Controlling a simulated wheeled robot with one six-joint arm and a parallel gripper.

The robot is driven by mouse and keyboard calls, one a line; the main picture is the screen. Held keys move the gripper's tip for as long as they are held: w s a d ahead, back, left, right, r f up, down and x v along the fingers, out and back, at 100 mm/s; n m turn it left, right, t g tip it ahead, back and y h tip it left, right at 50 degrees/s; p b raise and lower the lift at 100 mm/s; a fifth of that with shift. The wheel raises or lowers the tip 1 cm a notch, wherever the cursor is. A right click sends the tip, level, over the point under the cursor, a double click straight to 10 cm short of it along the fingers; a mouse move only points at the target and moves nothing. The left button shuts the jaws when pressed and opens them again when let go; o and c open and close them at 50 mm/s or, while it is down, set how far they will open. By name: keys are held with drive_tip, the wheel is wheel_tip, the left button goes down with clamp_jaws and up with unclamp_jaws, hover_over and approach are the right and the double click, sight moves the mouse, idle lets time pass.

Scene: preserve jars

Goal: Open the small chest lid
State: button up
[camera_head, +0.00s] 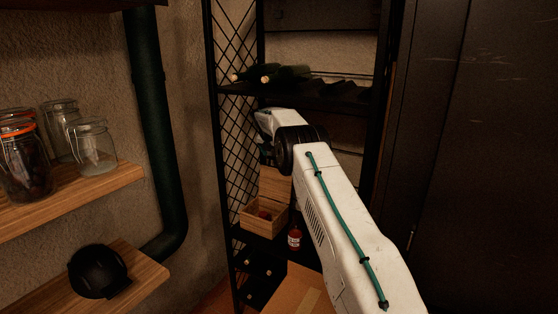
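The small wooden chest (257,222) stands on a shelf of the dark metal rack, below and slightly left of my wrist. Its lid (273,186) stands raised and roughly upright at the back, so the box is open at the top. Something dark reddish (265,215) shows inside. My gripper (265,151) is above the lid, beyond my white arm, which comes in from the lower right. Its fingers are small, dark and partly hidden, so I cannot tell their opening or whether they touch the lid.
A small red bottle (295,238) stands right of the chest. Dark bottles (272,74) lie on the rack shelf above. Rack mesh (238,150) borders the left side. Glass jars (92,147) stand on a wooden shelf (75,197) at left. A cardboard box (293,292) is below.

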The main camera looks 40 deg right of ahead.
drive_tip(key=v, duration=0.3)
drive_tip(key=shift+s+r, duration=0.1)
drive_tip(key=shift+r, duration=0.15)
drive_tip(key=shift+a, duration=0.1)
